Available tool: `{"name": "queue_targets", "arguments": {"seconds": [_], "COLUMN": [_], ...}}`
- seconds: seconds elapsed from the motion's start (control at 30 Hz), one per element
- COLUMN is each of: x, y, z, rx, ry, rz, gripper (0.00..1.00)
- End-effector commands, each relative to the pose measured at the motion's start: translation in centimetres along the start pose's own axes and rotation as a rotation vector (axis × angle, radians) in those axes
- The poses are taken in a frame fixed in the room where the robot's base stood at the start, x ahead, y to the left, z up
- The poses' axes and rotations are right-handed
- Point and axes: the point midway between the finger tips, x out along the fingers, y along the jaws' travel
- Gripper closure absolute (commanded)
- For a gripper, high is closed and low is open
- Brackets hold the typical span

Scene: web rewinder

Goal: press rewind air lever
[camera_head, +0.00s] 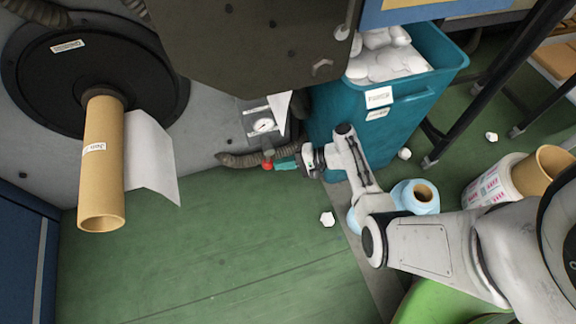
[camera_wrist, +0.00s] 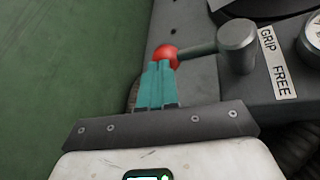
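The air lever has a red ball knob (camera_wrist: 165,54) on a grey arm that runs right to a round pivot (camera_wrist: 237,46) on a grey panel. The knob also shows in the head view (camera_head: 267,165), below a small gauge panel. My gripper (camera_wrist: 157,66) has teal fingers lying side by side, shut with nothing seen between them. The fingertips overlap the lower edge of the knob in the wrist view; I cannot tell whether they touch it. In the head view my gripper (camera_head: 278,163) comes at the knob from the right.
A label reading GRIP and FREE (camera_wrist: 278,62) is right of the pivot. A gauge (camera_head: 263,125) sits above the lever. A teal bin (camera_head: 415,105) of white scrap stands right of it. A cardboard core (camera_head: 102,165) juts out at left. The green floor (camera_head: 240,240) is mostly clear.

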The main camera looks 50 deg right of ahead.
Motion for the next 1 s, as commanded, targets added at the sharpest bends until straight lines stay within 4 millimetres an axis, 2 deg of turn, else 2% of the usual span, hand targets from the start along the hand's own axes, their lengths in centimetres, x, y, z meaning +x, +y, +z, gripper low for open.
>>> {"name": "queue_targets", "arguments": {"seconds": [0.03, 0.4, 1.0], "x": [0.7, 2.5, 3.4], "y": [0.8, 0.4, 0.2], "z": [-0.2, 0.7, 1.3], "rx": [0.016, 0.107, 0.102], "ry": [-0.020, -0.143, -0.139], "rz": [-0.037, -0.264, -0.254], "gripper": [1.00, 1.00, 1.00]}}
